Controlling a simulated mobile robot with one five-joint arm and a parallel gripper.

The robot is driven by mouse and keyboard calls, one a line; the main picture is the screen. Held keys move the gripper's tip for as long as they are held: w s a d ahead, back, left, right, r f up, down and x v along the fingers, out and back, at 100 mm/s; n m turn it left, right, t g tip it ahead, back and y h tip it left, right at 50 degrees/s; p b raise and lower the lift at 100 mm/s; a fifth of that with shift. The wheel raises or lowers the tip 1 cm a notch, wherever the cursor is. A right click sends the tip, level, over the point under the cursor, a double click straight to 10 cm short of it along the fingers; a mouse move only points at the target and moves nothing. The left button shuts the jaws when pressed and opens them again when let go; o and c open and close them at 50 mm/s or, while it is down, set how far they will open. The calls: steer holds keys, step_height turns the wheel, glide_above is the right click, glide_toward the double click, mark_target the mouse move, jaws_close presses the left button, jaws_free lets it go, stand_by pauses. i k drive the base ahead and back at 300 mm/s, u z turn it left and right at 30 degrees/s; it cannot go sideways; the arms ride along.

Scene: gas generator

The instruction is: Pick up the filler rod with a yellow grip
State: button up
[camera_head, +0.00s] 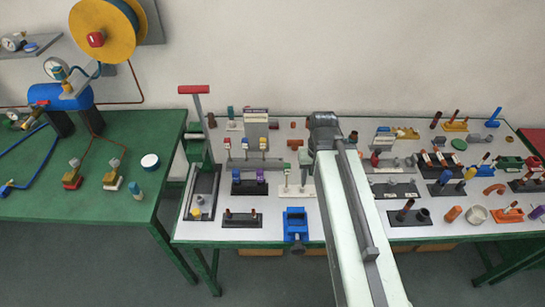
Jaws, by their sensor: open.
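I cannot single out the filler rod with a yellow grip for certain. Small upright pieces with yellow on them stand on the right half of the white-topped bench (290,233), such as a yellow piece (470,173) beside a dark stand. They are too small to tell apart. My gripper (322,130) is at the far end of my arm, over the middle of the bench, left of those yellow pieces. It is open, and no object shows in it. My arm and wrist hide most of its fingers and part of the bench.
A blue vise (295,222) sits at the bench's front edge. A tall red-handled lever (194,90) rises at its left end. Many small stands and rods crowd the right side.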

mark_target(262, 141)
steer(key=u, duration=1.5)
steer(key=i, duration=0.35)
steer(key=u, duration=0.2)
